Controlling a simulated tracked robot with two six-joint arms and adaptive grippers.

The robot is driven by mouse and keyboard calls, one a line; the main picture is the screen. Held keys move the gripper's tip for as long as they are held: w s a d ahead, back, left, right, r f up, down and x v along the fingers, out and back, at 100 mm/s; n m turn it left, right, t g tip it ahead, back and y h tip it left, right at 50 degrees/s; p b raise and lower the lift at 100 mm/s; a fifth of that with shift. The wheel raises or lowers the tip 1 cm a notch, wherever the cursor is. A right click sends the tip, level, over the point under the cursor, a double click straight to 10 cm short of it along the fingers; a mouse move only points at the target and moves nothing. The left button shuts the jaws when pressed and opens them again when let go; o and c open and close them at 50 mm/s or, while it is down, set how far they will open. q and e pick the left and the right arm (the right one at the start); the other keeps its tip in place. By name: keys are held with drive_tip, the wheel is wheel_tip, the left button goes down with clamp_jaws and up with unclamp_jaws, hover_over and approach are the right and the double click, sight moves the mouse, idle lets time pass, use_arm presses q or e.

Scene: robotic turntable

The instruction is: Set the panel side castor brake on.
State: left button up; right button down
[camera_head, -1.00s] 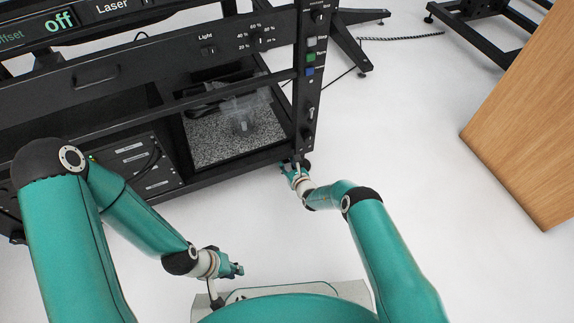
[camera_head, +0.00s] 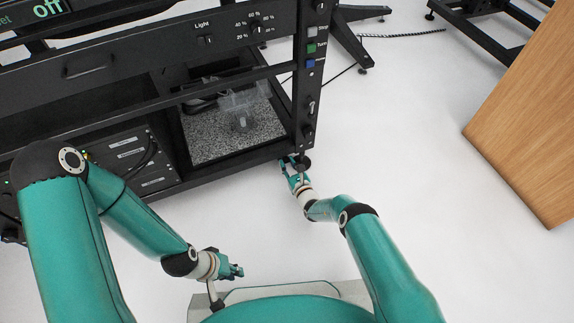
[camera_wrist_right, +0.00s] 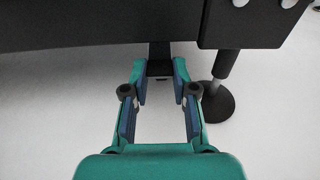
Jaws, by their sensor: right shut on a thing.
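The black rig's lower frame corner (camera_head: 296,149) stands by my right gripper (camera_head: 289,165), on the side of the panel with coloured buttons (camera_head: 310,55). In the right wrist view, my right gripper (camera_wrist_right: 162,72) reaches under the dark frame edge (camera_wrist_right: 80,25).
A round black foot (camera_wrist_right: 217,102) on a post stands just right of the right gripper's fingers. A wooden panel (camera_head: 530,120) is at the right. Black stand legs (camera_head: 350,40) and a cable (camera_head: 400,35) lie behind. The white floor between is clear.

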drive_tip(key=c, duration=1.2)
unclamp_jaws()
drive_tip(key=shift+s, duration=0.2)
drive_tip(key=v, duration=1.1)
drive_tip(key=shift+s+d, duration=0.2)
drive_tip(key=shift+s, duration=0.1)
